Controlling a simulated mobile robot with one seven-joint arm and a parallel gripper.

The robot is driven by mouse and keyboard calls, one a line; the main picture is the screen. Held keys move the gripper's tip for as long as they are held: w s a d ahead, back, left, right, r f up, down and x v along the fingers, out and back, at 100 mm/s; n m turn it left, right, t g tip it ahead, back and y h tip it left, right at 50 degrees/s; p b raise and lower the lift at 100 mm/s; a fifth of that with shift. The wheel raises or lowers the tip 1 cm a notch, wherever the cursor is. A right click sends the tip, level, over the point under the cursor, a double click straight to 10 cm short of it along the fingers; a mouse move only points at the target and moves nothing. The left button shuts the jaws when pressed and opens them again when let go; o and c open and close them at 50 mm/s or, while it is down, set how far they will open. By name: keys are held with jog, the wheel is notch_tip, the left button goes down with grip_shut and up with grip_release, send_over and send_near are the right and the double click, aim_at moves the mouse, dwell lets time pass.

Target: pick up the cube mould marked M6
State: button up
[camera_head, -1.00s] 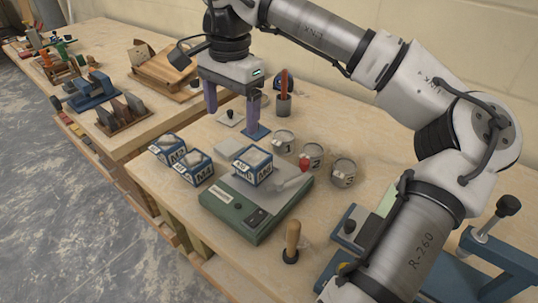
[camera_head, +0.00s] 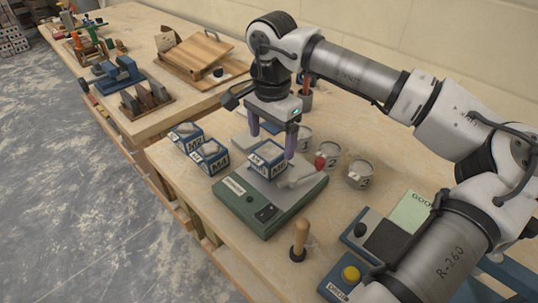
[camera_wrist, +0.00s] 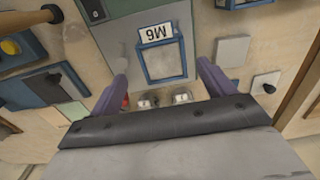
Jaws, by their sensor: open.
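The cube mould marked M6 (camera_head: 268,160) is a blue-edged box with a grey top and white label. It sits on the plate of a green scale (camera_head: 243,207). In the wrist view the mould (camera_wrist: 163,62) shows its label upside down, just ahead of and between my fingertips. My gripper (camera_head: 272,146) is open and empty, pointing down over the mould, with its purple fingers spread to either side. Whether the fingertips reach below the mould's top edge I cannot tell. The gripper also shows in the wrist view (camera_wrist: 164,76).
The mould marked M4 (camera_head: 212,157) and another mould (camera_head: 187,136) stand left of the scale. Several grey tubs, including tub 2 (camera_head: 328,156) and tub 3 (camera_head: 360,174), stand to the right. A wooden-handled tamper (camera_head: 300,240) stands in front. A trowel-like tool lies beside the mould.

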aim_at(269, 151)
jog(key=shift+w+a+f+p, duration=0.15)
jog(key=shift+f+p, duration=0.15)
jog(key=shift+f, duration=0.9)
jog(key=shift+s+a+f+p, duration=0.1)
jog(key=shift+f+p, duration=0.15)
jog(key=shift+f, duration=0.9)
jog(key=shift+w, duration=0.1)
jog(key=c, duration=1.3)
jog(key=shift+r, duration=0.1)
